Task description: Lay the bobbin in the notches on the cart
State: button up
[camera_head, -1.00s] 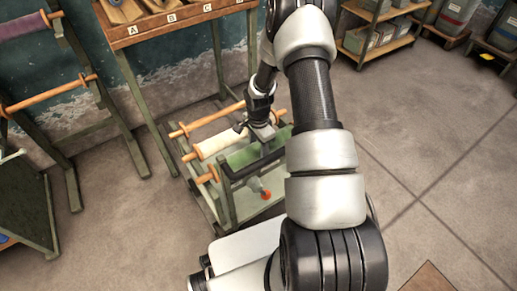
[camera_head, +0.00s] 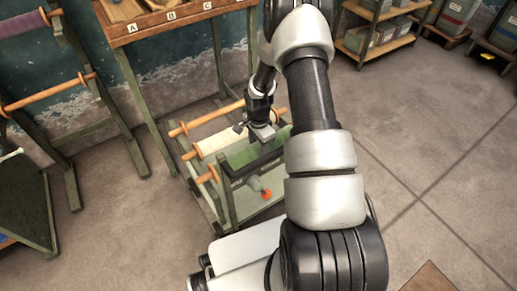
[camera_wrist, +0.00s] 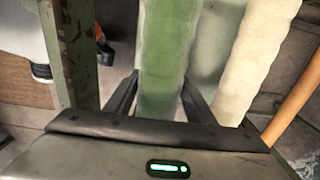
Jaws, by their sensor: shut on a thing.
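The green bobbin (camera_wrist: 163,60) runs between my gripper's two fingers (camera_wrist: 161,98) in the wrist view, and my gripper is shut on it. In the head view my gripper (camera_head: 262,133) points down over the cart (camera_head: 226,207), with the green bobbin (camera_head: 243,154) under it, partly hidden by the gripper and the cart's dark top rail. A wooden end (camera_head: 207,175) shows at the cart's left side. The bobbin lies roughly level; I cannot tell whether its ends touch the notches. A cream roll (camera_head: 211,144) lies parallel just behind it, apart from it in the wrist view (camera_wrist: 255,55).
A bare wooden rod (camera_head: 208,119) lies behind the cream roll. A lettered wooden bench (camera_head: 180,24) stands behind the cart, and a rack with a purple roll (camera_head: 28,27) stands left. Shelves (camera_head: 385,42) stand back right.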

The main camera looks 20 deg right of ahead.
jog(key=shift+f+b, duration=0.7)
jog(key=shift+f, duration=0.25)
jog(key=shift+f+b, duration=0.55)
jog(key=shift+f, duration=0.05)
dwell(0.6)
jog(key=o, duration=1.5)
notch_tip(320, 180, up, 18)
jog(key=p, duration=0.4)
jog(key=shift+f+p, duration=0.25)
jog(key=shift+p, duration=0.1)
